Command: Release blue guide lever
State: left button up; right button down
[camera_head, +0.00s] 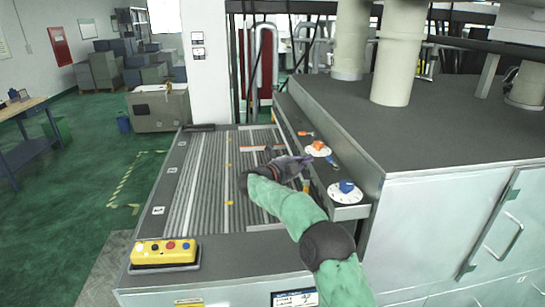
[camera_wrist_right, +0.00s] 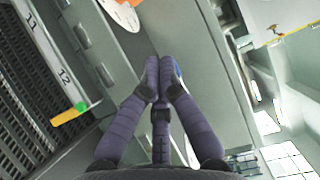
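The blue guide lever (camera_head: 347,187) sits on a round white dial on the narrow ledge at the right side of the ribbed bed. My right gripper (camera_head: 300,165) is over the bed's right side, to the left of the lever and apart from it. In the right wrist view, the purple fingers of my right gripper (camera_wrist_right: 160,66) have their tips together, with nothing visible between them. A sliver of blue (camera_wrist_right: 178,70) shows just behind the fingertips; it is mostly hidden, so I cannot tell whether they touch it. My left gripper is not in view.
An orange lever (camera_head: 318,146) on another white dial stands farther along the ledge. A yellow button box (camera_head: 165,252) is at the bed's near left corner. The tall grey cabinet (camera_head: 440,195) bounds the right side. The ribbed bed (camera_head: 205,185) is mostly clear.

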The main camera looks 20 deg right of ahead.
jog(key=w+a+p, duration=0.2)
jog(key=w+a, duration=0.4)
jog(key=w, duration=0.1)
jog(key=shift+w, duration=0.25)
jog(key=shift+a, duration=0.15)
dwell(0.3)
jog(key=shift+f, duration=0.15)
dwell(0.4)
